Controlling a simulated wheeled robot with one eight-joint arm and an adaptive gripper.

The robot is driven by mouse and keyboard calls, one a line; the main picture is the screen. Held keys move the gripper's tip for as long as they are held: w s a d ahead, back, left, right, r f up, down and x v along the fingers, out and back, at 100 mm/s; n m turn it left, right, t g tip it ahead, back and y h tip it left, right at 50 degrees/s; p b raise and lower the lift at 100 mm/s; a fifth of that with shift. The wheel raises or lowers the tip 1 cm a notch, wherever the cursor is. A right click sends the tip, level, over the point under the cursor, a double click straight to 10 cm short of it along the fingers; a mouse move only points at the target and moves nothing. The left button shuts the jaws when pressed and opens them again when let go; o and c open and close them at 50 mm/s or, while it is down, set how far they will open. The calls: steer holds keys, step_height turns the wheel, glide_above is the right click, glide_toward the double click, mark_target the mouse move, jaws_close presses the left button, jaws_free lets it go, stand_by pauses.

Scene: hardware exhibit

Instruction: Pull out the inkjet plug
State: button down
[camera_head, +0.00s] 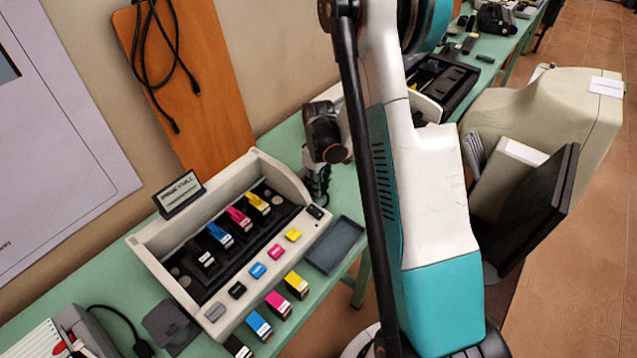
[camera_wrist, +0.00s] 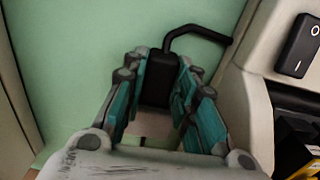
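The inkjet exhibit is a cream-white case (camera_head: 150,258) with coloured cartridges in a dark bay, on the green table. In the head view my gripper (camera_head: 316,182) points down behind the case's right end. In the wrist view my gripper's teal fingers (camera_wrist: 163,78) stand on both sides of a black plug (camera_wrist: 160,80) and look shut on it. A black cable (camera_wrist: 205,32) leaves the plug's far end and bends right toward the case. The plug cannot be made out in the head view. Whether it sits in a socket is hidden.
A black rocker switch (camera_wrist: 298,46) is on the case beside my gripper. Several loose cartridges (camera_head: 278,304) and a dark tray (camera_head: 334,246) lie in front. A wooden board (camera_head: 190,85) with hanging black cables leans on the wall. The green tabletop (camera_wrist: 75,60) left of the plug is clear.

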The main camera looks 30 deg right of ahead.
steer(key=shift+s+d+b, duration=0.2)
steer(key=shift+s+d, duration=0.1)
steer(key=shift+s, duration=0.55)
steer(key=shift+s+d+b, duration=0.2)
steer(key=shift+s+d, duration=0.05)
steer(key=shift+s, duration=0.55)
steer(key=c, duration=1.3)
jaws_free()
steer(key=shift+s+d, duration=0.1)
steer(key=shift+r, duration=0.55)
step_height(320, 180, up, 11)
steer(key=shift+f, duration=0.1)
